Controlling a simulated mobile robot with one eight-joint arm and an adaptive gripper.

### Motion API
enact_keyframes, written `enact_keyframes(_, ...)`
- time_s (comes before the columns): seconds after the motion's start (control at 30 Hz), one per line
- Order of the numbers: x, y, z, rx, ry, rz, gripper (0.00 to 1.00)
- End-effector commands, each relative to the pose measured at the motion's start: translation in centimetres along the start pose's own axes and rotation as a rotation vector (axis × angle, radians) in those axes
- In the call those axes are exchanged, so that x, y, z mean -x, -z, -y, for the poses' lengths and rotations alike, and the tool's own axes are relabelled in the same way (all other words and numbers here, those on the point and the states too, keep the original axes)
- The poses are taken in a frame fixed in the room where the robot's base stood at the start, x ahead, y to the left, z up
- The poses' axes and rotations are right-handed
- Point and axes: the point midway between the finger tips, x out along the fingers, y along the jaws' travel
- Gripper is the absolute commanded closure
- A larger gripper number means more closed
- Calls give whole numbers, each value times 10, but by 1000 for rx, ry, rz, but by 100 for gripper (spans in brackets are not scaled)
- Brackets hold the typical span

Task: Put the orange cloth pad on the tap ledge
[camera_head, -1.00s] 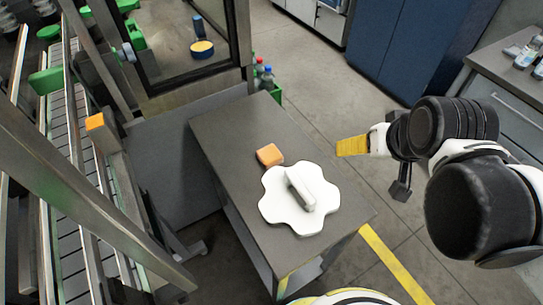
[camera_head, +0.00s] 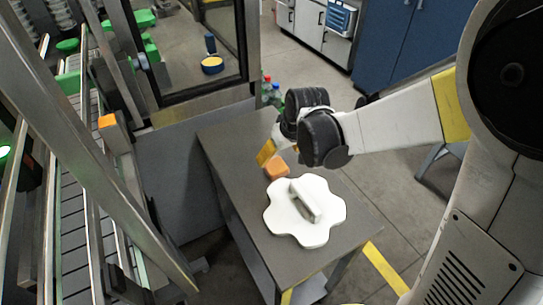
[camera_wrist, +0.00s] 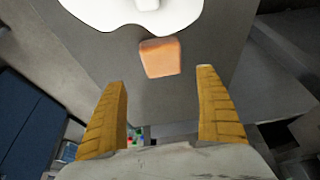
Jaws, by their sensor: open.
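The orange cloth pad (camera_head: 277,169) is a small soft-edged block lying on the grey table, touching or close to the white scalloped piece. In the wrist view the pad (camera_wrist: 160,58) lies just beyond the fingertips, between their lines. My gripper (camera_head: 266,152) hangs over the table beside the pad, its yellow fingers pointing down toward it. In the wrist view my gripper (camera_wrist: 162,80) is open and empty, with both fingers apart. I cannot pick out the tap ledge for certain in either view.
A white scalloped piece with a raised bar (camera_head: 283,222) covers the near part of the grey table (camera_head: 222,137). Bottles (camera_head: 271,92) stand behind the table. A conveyor frame (camera_head: 75,235) and a post with an orange top (camera_head: 107,121) are at left.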

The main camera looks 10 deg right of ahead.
Motion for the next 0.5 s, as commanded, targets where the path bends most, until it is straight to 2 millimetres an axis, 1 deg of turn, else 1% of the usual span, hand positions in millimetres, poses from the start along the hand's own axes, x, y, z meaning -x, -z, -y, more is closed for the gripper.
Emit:
enact_keyframes(0.03,-8,-1,0,0,0,0,16)
enact_keyframes(0.17,-14,-1,1,0,0,0,16)
enact_keyframes(0.27,-23,-2,3,0,0,0,16)
enact_keyframes(0.4,-47,-5,7,0,0,0,16)
enact_keyframes(0.5,-61,-4,6,-1,0,0,16)
